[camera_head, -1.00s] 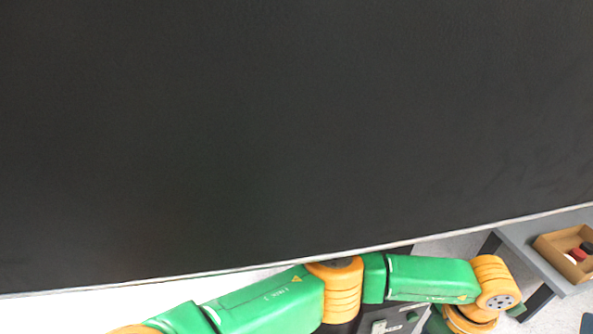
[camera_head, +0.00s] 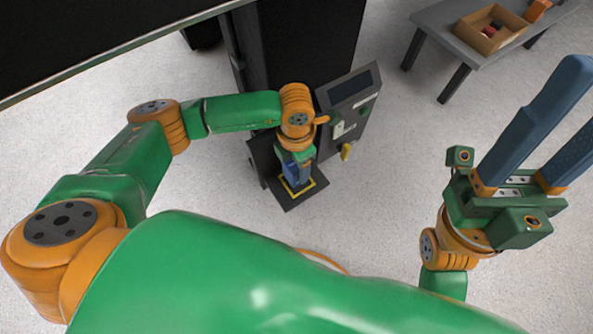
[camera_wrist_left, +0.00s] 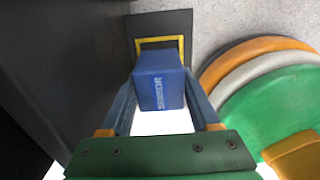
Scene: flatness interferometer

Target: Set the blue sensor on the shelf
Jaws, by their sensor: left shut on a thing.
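The blue sensor (camera_wrist_left: 158,82), a block with white lettering, is between the fingers of my left gripper (camera_wrist_left: 165,110), which is shut on it. In the head view, my left gripper (camera_head: 297,168) is over the shelf (camera_head: 291,205), a dark plate with a yellow square outline. The wrist view shows the shelf (camera_wrist_left: 186,20) below the sensor, with the outline partly hidden behind it. I cannot tell whether the sensor touches the shelf. My right gripper (camera_head: 545,135) is open and empty at the right, one finger partly out of frame.
A control panel (camera_head: 350,95) with a dark screen stands beside the shelf. A dark column (camera_head: 310,40) rises behind it. A grey table (camera_head: 445,30) at upper right holds a cardboard box (camera_head: 490,45) with small items. A large dark panel (camera_head: 90,40) fills the upper left. Floor is clear between.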

